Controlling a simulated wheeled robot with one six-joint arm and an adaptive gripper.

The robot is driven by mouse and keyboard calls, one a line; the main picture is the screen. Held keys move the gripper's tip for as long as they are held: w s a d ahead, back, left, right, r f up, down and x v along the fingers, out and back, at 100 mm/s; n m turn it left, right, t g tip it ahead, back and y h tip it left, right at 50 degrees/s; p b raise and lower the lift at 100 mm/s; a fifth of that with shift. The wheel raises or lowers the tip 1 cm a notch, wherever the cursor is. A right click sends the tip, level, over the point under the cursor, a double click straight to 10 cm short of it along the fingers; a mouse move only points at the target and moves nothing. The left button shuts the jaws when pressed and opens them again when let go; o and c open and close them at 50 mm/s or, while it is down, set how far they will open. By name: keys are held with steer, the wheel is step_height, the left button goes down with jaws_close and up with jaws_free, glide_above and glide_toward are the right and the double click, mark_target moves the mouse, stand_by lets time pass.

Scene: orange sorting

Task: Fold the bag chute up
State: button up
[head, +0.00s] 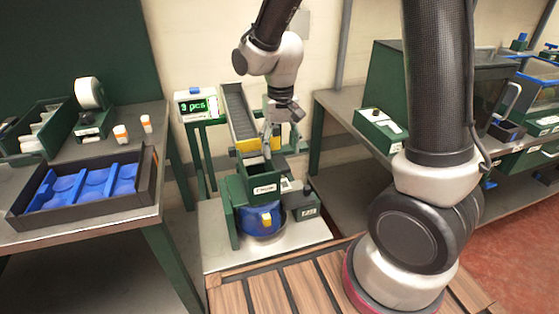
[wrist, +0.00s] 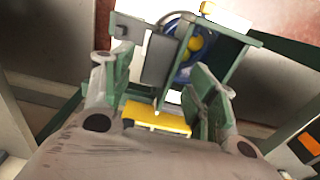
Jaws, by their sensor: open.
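The green bagging stand (head: 236,190) stands in the middle of the head view, with a sloping grey ramp (head: 238,110) behind it ending in a yellow lip (head: 248,145). I cannot tell for sure which part is the bag chute. A blue bag (head: 255,222) hangs low in the stand; in the wrist view the blue bag (wrist: 183,58) shows yellow round things inside. My gripper (head: 270,145) is over the top of the stand, pointing down. In the wrist view my gripper (wrist: 160,85) is open, its fingers either side of the yellow lip (wrist: 155,117) and a grey plate (wrist: 160,60); contact is unclear.
A display (head: 197,105) reading "3 pcs" stands left of the ramp. A small green box (head: 302,205) sits right of the stand. A black tray with blue compartments (head: 85,195) is on the left table; another bench (head: 345,140) is at the right.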

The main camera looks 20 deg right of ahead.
mark_target(281, 163)
step_height(281, 163, down, 5)
steer(key=shift+f, duration=0.15)
steer(key=shift+c, duration=0.2)
